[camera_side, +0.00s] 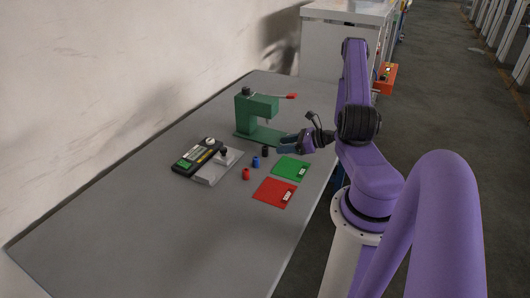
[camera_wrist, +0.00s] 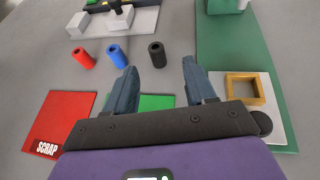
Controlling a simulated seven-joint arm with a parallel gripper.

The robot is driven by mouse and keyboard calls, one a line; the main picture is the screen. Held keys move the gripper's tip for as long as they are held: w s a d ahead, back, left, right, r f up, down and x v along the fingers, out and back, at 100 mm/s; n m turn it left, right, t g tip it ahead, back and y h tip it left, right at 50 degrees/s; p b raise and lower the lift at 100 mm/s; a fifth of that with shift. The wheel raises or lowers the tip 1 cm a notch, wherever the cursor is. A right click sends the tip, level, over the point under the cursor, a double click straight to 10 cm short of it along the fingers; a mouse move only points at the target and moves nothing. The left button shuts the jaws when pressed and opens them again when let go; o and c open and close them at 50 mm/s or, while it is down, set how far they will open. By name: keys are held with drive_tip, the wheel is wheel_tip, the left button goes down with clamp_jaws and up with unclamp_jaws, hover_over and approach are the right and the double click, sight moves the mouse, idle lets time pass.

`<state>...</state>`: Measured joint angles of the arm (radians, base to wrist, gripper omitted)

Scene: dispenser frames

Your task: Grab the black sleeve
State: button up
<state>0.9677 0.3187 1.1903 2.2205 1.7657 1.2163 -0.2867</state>
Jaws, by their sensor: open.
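The black sleeve (camera_wrist: 157,54) stands upright on the table in the wrist view, just beyond my fingertips and between their lines. It also shows as a small dark cylinder in the side view (camera_side: 265,151). My gripper (camera_wrist: 160,72) is open and empty, with its two blue-grey fingers spread apart and clear of the sleeve. In the side view my gripper (camera_side: 281,145) is above the table, to the right of the sleeve. A blue sleeve (camera_wrist: 116,56) and a red sleeve (camera_wrist: 83,58) stand in a row to the left of the black one.
A green press (camera_side: 258,115) stands behind the sleeves, its base on the right in the wrist view. A grey fixture with a black device (camera_side: 198,155) lies left. A red scrap mat (camera_side: 275,192) and green mat (camera_side: 291,168) lie nearer. The left table is clear.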

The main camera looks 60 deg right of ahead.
sight(261, 155)
drive_tip(key=x, duration=0.4)
drive_tip(key=shift+w+a+f, duration=0.1)
drive_tip(key=shift+w+f, duration=0.05)
drive_tip(key=shift+w, duration=0.1)
drive_tip(key=shift+a+x, duration=0.2)
drive_tip(key=shift+x, duration=2.45)
clamp_jaws()
